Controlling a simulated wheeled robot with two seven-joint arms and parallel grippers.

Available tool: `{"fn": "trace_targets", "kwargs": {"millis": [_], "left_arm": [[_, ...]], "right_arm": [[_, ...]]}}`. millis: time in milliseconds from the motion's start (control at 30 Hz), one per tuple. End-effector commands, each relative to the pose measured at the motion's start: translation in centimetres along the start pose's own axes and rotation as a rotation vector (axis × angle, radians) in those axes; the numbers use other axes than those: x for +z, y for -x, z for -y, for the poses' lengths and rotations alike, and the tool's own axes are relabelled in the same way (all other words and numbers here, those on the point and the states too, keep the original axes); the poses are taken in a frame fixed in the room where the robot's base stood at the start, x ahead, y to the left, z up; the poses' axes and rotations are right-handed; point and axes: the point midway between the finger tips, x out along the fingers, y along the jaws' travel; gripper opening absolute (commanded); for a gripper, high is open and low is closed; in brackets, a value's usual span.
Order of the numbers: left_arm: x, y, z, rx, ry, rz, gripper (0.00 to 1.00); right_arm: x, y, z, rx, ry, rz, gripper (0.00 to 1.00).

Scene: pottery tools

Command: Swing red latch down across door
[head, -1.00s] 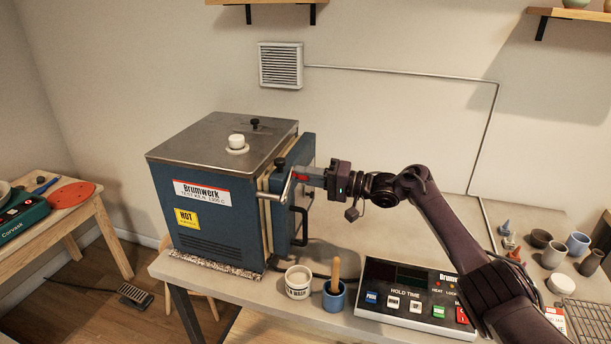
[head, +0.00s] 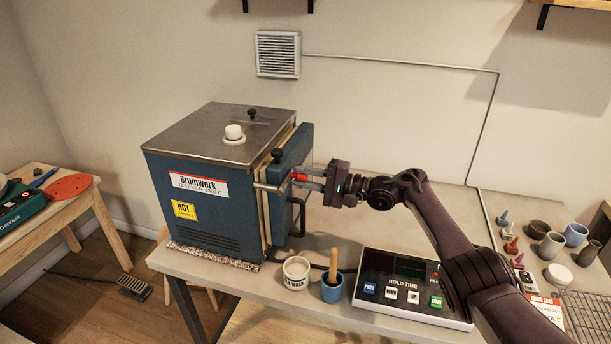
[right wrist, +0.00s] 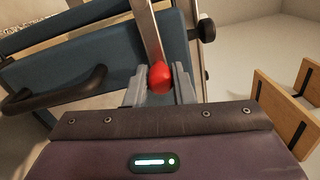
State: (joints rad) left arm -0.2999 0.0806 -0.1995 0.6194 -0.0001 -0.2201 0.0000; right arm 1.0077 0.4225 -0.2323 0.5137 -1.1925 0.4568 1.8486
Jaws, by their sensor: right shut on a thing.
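The blue kiln (head: 215,185) stands on the bench, with its blue door (head: 302,150) at its right side. The metal latch bar (head: 272,187) lies near level across the edge of the door in the head view. Its red knob (head: 299,177) is at the bar's right end. My right gripper (head: 308,179) reaches in from the right and is shut on the red knob. In the right wrist view the red knob (right wrist: 160,78) sits between the two grey fingers, with the metal bar (right wrist: 149,32) running up from it. My left gripper is out of view.
A black door handle (head: 298,217) sits just below my right gripper. A white jar (head: 296,273), a blue cup (head: 332,289) with a wooden-handled tool and a control box (head: 412,290) stand on the bench in front. Small pots (head: 552,245) are at the right.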

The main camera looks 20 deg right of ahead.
Motion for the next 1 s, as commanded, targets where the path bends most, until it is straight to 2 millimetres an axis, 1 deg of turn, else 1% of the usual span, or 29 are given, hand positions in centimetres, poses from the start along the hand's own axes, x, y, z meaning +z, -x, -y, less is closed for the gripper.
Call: {"fn": "trace_targets", "kwargs": {"millis": [367,400,533,833,933,1000], "left_arm": [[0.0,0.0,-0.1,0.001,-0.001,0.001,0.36],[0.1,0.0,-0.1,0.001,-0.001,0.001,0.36],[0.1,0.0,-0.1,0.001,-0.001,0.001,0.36],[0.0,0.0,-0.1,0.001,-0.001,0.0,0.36],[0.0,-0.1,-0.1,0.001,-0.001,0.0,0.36],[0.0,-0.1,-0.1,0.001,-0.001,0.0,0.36]], "right_arm": [[-0.1,0.1,-0.2,0.001,-0.007,-0.003,0.0],[-0.1,0.1,-0.2,0.001,-0.007,-0.003,0.26],[-0.1,0.1,-0.2,0.001,-0.007,-0.003,0.43],[-0.1,0.2,-0.1,0.001,-0.005,-0.002,0.44],[-0.1,1.1,-0.2,0.001,-0.006,-0.004,0.44],[-0.1,2.1,-0.2,0.001,-0.006,-0.005,0.44]]}}
